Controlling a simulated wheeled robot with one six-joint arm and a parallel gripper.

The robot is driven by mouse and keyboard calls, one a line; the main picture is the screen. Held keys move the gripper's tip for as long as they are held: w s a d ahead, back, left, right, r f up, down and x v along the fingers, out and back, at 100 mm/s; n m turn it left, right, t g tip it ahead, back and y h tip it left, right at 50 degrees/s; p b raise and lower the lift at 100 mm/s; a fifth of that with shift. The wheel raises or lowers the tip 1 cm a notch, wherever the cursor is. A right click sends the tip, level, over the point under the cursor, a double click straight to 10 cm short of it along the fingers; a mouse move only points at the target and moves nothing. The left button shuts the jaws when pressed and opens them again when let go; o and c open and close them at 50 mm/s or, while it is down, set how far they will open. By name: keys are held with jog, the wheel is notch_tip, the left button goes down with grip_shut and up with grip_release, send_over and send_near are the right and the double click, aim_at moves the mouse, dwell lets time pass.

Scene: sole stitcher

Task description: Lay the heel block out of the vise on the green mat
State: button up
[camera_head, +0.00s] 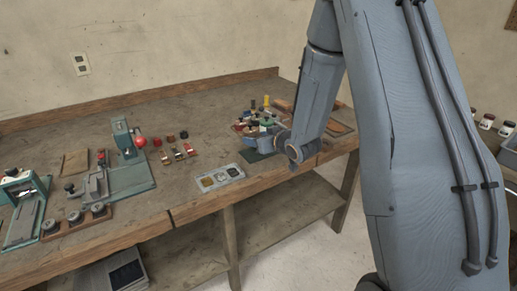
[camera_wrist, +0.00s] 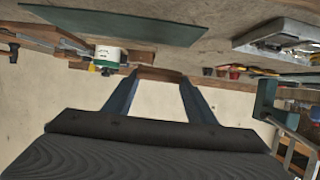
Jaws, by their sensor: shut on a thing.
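My gripper (camera_wrist: 158,80) is shut on a brown block, the heel block (camera_wrist: 160,73), held between the fingertips in the wrist view. The green mat (camera_wrist: 120,22) lies across the top of that view, apart from the block. In the head view the green mat (camera_head: 252,156) is near the front edge of the bench, partly hidden by my gripper (camera_head: 258,142), which is low over it. The block cannot be made out there. A grey vise-like device (camera_head: 96,187) stands on the left of the bench, away from my gripper.
A grey compartment tray (camera_head: 220,178) lies left of the mat. Several small jars and spools (camera_head: 250,124) crowd the bench behind my gripper. A green machine with a red ball (camera_head: 124,140) stands further left. The bench's front edge (camera_head: 190,215) is close.

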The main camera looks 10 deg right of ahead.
aim_at(257, 156)
jog(key=shift+f+p, duration=0.45)
jog(key=shift+f, duration=2)
jog(key=shift+f, duration=0.15)
jog(key=o, duration=1)
jog(key=shift+o, duration=0.2)
